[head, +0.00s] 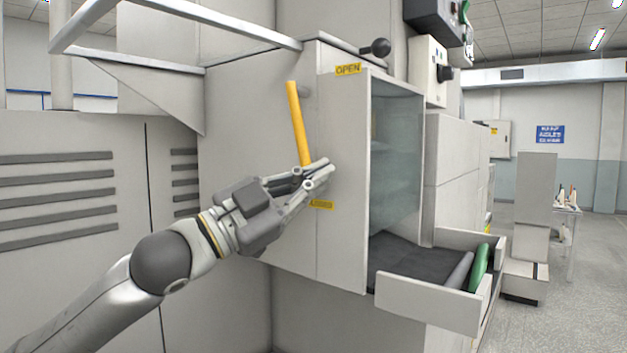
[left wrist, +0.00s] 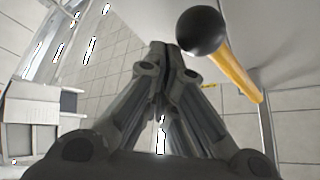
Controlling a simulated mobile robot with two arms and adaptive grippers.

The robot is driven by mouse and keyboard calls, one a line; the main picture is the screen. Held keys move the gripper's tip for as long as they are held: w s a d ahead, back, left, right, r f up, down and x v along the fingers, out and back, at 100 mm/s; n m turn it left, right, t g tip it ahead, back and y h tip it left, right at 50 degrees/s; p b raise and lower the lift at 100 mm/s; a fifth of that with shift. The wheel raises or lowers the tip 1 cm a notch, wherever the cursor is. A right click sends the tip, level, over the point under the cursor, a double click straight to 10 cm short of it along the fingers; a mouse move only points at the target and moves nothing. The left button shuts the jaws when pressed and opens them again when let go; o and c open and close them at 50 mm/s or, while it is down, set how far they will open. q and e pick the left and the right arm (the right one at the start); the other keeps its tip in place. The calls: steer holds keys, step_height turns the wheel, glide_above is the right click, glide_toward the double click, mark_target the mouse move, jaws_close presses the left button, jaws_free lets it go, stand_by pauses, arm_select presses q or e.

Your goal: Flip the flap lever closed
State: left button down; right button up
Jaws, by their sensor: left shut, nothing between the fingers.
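The yellow flap lever (head: 298,120) stands nearly upright on the pale machine's side panel, leaning slightly left at its top. Its lower end is hidden behind my left gripper (head: 322,172). In the left wrist view the yellow bar (left wrist: 236,72) has a black ball (left wrist: 203,30) at its near end, right of my shut fingertips (left wrist: 165,55). The left gripper is shut and empty beside the lever's lower part; I cannot tell if they touch. A yellow OPEN label (head: 348,69) is above, and another yellow label (head: 321,204), partly hidden, is below. My right gripper is not in view.
Right of the panel is a glass-fronted chamber (head: 396,165) above a dark-lined tray (head: 428,303) holding a grey and a green item. A black-knobbed rod (head: 376,47) is on top of the machine. A metal frame (head: 180,8) crosses the upper left.

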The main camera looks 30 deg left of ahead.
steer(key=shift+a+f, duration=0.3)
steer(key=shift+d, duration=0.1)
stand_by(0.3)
